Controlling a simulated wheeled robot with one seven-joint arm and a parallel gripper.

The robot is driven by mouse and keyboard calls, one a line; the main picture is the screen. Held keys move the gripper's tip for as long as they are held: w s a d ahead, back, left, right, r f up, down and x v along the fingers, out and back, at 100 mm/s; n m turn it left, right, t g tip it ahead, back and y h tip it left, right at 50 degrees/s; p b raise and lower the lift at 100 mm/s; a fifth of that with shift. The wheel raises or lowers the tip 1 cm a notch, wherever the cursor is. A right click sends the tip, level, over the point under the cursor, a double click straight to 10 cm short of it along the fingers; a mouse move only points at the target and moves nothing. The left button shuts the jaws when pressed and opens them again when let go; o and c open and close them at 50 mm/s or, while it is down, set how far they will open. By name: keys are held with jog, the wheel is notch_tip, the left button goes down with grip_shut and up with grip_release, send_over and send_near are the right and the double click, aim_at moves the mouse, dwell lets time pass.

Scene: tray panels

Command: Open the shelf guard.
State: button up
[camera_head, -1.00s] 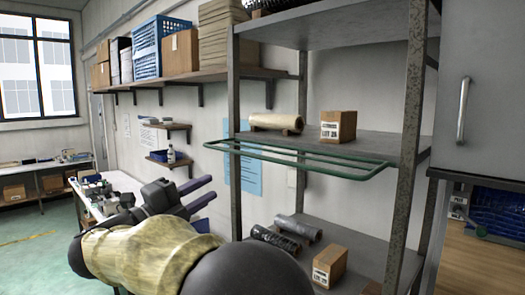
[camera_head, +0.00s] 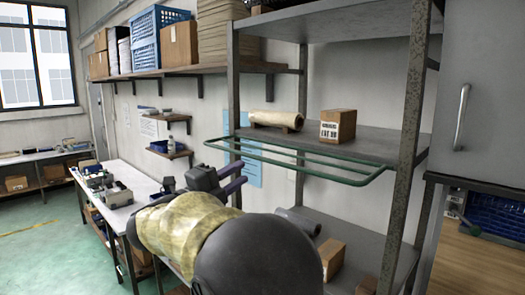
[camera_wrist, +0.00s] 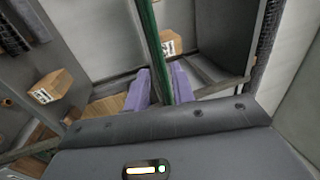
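The shelf guard (camera_head: 300,163) is a green rail loop sticking out level in front of the middle shelf. My gripper (camera_head: 244,172) is just below its left part in the head view, with its two purple fingers apart. In the wrist view a green bar of the guard (camera_wrist: 152,40) runs down the picture and shows between the purple fingers (camera_wrist: 160,78). The fingers look open with the bar in line with their gap. I cannot tell whether they touch it.
The metal rack (camera_head: 405,150) has upright posts close to the guard. A wrapped roll (camera_head: 275,119) and a labelled box (camera_head: 338,126) stand on the middle shelf. Another box (camera_head: 332,257) is on the lower shelf. A grey cabinet (camera_head: 475,100) stands at the right.

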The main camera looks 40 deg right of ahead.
aim_at(261, 160)
jog(key=p+x, duration=0.4)
jog(key=x, duration=0.4)
jog(key=shift+d+r, duration=0.15)
jog(key=shift+d, duration=0.35)
grip_shut()
